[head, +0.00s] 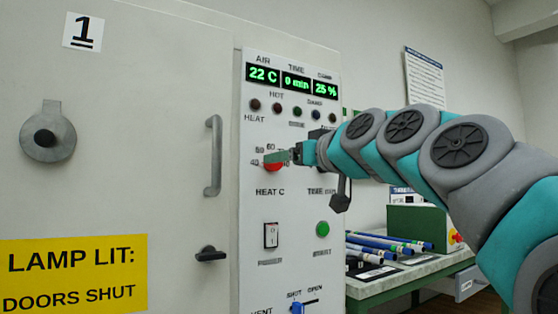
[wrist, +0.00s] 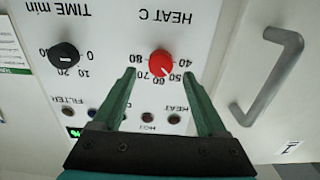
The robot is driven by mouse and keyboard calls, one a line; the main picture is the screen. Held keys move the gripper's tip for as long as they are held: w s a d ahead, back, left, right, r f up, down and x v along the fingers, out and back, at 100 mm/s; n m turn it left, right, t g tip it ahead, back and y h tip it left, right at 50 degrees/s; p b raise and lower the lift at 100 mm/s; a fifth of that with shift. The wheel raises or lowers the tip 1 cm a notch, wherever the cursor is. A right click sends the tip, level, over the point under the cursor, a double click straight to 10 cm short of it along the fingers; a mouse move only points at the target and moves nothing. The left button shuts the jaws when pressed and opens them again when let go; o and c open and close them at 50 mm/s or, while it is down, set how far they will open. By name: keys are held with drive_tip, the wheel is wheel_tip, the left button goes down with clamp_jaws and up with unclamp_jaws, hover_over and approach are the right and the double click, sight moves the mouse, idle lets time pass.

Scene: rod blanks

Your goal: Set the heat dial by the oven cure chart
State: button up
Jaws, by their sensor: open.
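The red heat dial (head: 272,167) sits on the white control panel (head: 255,215) above the label HEAT C. In the wrist view, upside down, the dial (wrist: 162,64) is ringed by numbers from 40 to 80. A small pale mark shows on its face, roughly toward the 50 to 60 side. My gripper (head: 290,156) is at the panel. In the wrist view its open green fingers (wrist: 159,76) are on either side of the dial, with a gap to it; nothing is held. A posted sheet (head: 424,78) hangs on the back wall, its text too small to read.
The black time dial (wrist: 65,57) is beside the heat dial. The display (head: 291,80) reads 22 C, 0 min, 25 %. A door handle (head: 213,156) sticks out left of the panel. A power switch (head: 270,235) and green start button (head: 322,229) are below. Rods (head: 390,243) lie on a bench right.

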drive_tip(key=shift+x, duration=1.7)
drive_tip(key=shift+c, duration=0.2)
clamp_jaws()
